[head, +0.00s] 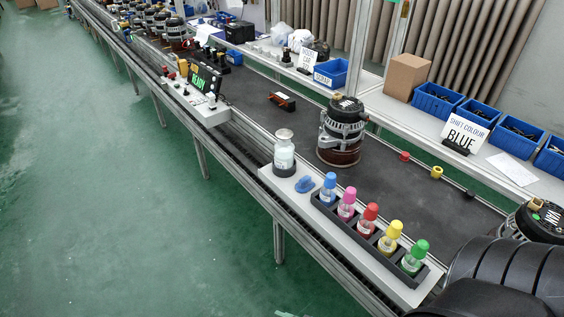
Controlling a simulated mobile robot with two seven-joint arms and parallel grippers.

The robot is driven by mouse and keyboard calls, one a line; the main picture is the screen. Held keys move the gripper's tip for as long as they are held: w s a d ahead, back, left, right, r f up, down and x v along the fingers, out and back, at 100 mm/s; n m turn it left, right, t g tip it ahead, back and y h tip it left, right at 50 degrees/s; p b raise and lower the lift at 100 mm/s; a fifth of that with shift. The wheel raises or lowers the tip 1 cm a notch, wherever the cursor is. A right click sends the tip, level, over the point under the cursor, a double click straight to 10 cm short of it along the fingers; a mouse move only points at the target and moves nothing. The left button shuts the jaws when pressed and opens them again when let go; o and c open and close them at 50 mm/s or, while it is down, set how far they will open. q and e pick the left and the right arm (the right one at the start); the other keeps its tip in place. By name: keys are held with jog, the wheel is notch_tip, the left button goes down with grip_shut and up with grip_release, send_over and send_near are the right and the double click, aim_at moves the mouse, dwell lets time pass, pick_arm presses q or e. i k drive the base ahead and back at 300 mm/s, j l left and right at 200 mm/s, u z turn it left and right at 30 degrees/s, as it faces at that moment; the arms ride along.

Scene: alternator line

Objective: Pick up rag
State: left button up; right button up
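A small blue crumpled thing that looks like the rag (304,184) lies on the light grey shelf (345,236) along the near edge of the line. It sits between a white-filled glass jar (284,155) and the black rack of dropper bottles. It is too small to make out its folds. Neither of my grippers shows in the head view. A dark ribbed part, probably of my own arm, fills the bottom right corner.
The black rack (326,212) holds several bottles with coloured caps, the blue one (330,181) nearest the rag. An alternator (342,132) stands on the dark belt (385,195) behind. A display reading READY (204,80) stands further left. The green floor in front is clear.

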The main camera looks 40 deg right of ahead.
aim_at(306, 184)
jog(key=i, duration=1.4)
jog(key=i+z, duration=0.35)
jog(key=i+j+z, duration=0.35)
jog(key=i+l+z, duration=0.1)
jog(key=z, duration=1.45)
